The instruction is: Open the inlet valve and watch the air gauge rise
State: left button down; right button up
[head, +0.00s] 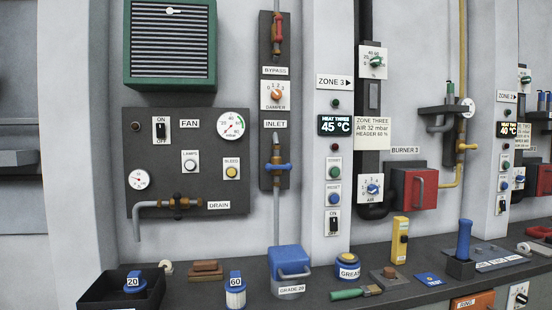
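The inlet valve (277,167) has a blue lever on a brass body. It sits on the vertical grey pipe below the INLET label (275,124), and its lever lies level, across the pipe. A large round gauge (233,124) with a green and red scale is at the upper right of the dark FAN panel. A smaller round gauge (138,179) is at that panel's lower left. I cannot tell from their markings which is the air gauge, and the needle readings are too small to be sure of. Neither of my grippers is in view.
The drain pipe (160,204) juts out left of the valve. The wall around the lever looks clear.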

aim_at(268, 167)
jog(key=k, duration=0.15)
jog(key=z, duration=0.95)
jog(key=i, duration=0.6)
jog(key=u, duration=0.7)
